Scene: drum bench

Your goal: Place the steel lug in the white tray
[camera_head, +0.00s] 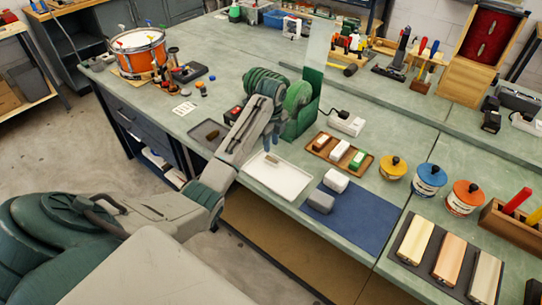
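The white tray (290,187) lies flat near the front edge of the bench. A small tan piece (272,158) shows at the tray's back edge, just below my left gripper (272,143). I cannot tell whether this piece is the steel lug, or whether it rests in the tray or hangs above it. My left gripper points down over the back of the tray; its fingers are small and dark, and their gap is unclear. A dark shallow tray (205,127) left of my arm holds a small brownish piece (212,135). My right gripper is out of view.
A green upright fixture (304,112) stands close behind my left gripper. A wooden tray (318,152) with several blocks is to the right. An orange drum (141,52) stands at the back left.

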